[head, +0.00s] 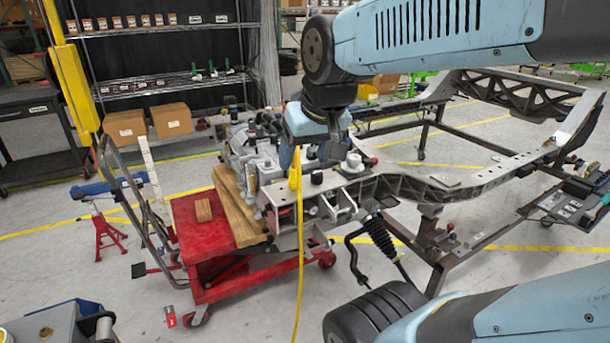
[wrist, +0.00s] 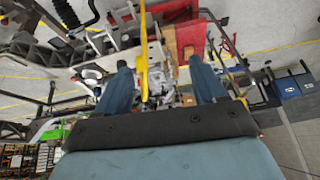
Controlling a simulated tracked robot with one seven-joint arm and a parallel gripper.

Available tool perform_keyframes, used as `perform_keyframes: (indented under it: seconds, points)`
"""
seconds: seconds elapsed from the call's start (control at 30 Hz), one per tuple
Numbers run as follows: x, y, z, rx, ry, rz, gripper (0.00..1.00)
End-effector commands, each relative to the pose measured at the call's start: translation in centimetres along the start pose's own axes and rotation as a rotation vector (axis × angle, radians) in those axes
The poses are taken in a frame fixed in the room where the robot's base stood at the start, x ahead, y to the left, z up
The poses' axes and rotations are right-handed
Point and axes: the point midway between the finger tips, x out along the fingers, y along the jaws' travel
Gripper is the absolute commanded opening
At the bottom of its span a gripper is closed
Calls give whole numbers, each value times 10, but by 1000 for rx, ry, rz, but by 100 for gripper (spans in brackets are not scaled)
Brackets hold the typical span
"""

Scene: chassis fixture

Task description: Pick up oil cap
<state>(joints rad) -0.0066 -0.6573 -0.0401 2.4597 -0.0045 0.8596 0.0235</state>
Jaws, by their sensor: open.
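My gripper (head: 308,160) hangs from the blue arm over the engine and front end of the chassis in the head view. In the wrist view my gripper (wrist: 158,64) has its two blue fingers wide apart with nothing held between them. The grey engine (head: 258,150) sits under and left of the fingers, and it also shows between them in the wrist view (wrist: 154,72). Several small dark round parts are near the fingers, one of them a black knob (head: 317,178). I cannot tell which part is the oil cap; it may be hidden by my gripper.
A yellow cable (head: 301,250) hangs close in front of the fingers. The chassis frame (head: 440,188) extends right. A red cart (head: 205,235) with wooden blocks stands under the engine. A yellow post (head: 76,88) rises at left. Cardboard boxes (head: 125,129) sit on the rear shelving.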

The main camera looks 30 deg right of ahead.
Motion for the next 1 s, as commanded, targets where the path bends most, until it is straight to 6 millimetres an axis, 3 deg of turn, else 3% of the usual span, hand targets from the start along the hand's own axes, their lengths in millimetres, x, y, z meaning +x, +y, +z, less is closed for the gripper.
perform_keyframes:
  seconds: [0.2, 0.5, 0.8, 1.0]
  points:
    - [36, 23, -53, 100, -29, 7, 70]
    - [99, 65, -115, 231, -55, 55, 70]
    - [174, 116, -160, 342, -75, 141, 70]
    - [213, 144, -176, 387, -78, 195, 70]
